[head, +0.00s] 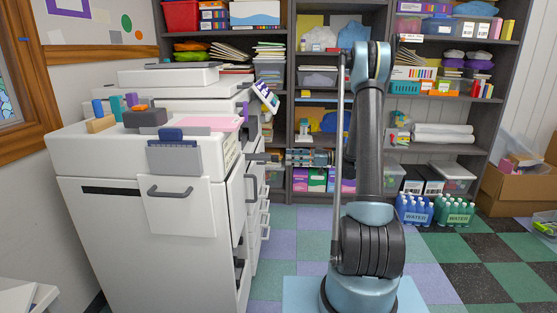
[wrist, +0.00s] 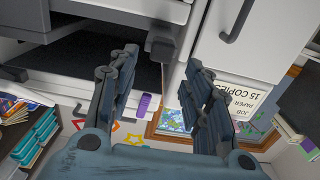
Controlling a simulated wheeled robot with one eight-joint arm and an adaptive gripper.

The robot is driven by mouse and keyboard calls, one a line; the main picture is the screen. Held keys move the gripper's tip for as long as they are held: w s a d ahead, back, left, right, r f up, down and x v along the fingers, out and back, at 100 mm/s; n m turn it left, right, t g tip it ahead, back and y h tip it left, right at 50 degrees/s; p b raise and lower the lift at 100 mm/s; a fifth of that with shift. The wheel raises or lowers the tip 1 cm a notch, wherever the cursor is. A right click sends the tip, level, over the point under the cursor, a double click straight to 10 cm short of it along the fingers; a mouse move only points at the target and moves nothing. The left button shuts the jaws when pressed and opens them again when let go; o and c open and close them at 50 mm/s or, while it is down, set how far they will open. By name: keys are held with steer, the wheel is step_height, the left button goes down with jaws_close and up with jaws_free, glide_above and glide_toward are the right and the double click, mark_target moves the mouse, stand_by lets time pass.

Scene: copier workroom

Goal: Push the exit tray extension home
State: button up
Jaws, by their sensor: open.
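The white copier (head: 195,205) fills the left of the head view. A dark grey piece (head: 264,157), which looks like the exit tray extension, sticks out from its right side towards my gripper (head: 305,158). In the wrist view, my gripper (wrist: 160,64) is open, with its two fingers apart and nothing held. A small dark block (wrist: 160,46), perhaps the extension's end, shows between and beyond the fingertips, beside the white body. I cannot tell whether a finger touches it. A dark slab (wrist: 22,44) and a dark recess lie to its left.
Dark shelves (head: 290,120) with bins and paper stand behind my arm. Water bottle packs (head: 454,211) and a cardboard box (head: 515,190) are at the right. A pink sheet and a stapler-like block (head: 146,117) lie on the copier's top. The checkered floor at right is mostly clear.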

steer(key=shift+w+a, duration=0.1)
steer(key=shift+a, duration=2.85)
jaws_close()
